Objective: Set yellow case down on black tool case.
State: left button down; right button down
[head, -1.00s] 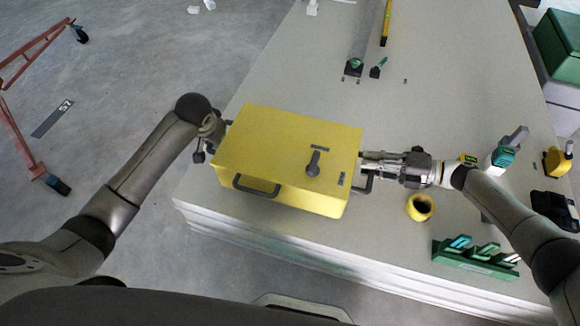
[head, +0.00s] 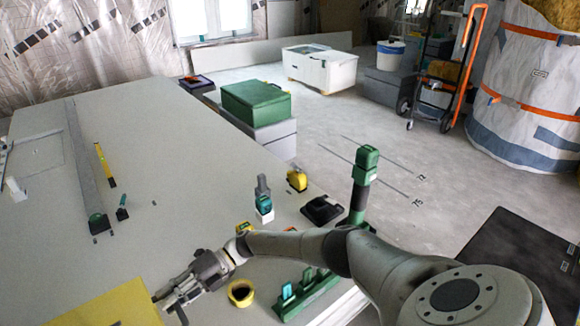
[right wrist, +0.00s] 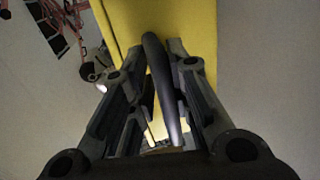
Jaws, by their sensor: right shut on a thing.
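The yellow case (head: 105,306) shows only in part at the lower left of the head view, at the table's near side. My right gripper (head: 168,298) is at its right end. In the right wrist view the gripper's fingers (right wrist: 160,95) are shut around a dark handle (right wrist: 163,85) on the yellow case (right wrist: 190,25). My left gripper is out of both views. I cannot identify the black tool case for certain; a large flat dark surface (head: 525,258) with small pale marks lies at the right.
On the table (head: 160,150) are a yellow tape roll (head: 240,292), a green rack (head: 305,296), a small black item (head: 323,208) and a yellow level (head: 104,165). A green case (head: 255,102) sits on grey boxes beyond the edge. Open floor (head: 375,155) lies right of the table.

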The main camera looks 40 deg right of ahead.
aim_at(515, 263)
jog(key=u, duration=0.55)
jog(key=k+l+u, duration=0.1)
jog(key=u, duration=0.25)
jog(key=k+u, duration=0.3)
jog(key=k, duration=2.4)
jog(key=k+l+z, duration=0.15)
jog(key=k+z, duration=0.25)
jog(key=k, duration=0.25)
jog(key=z, duration=0.8)
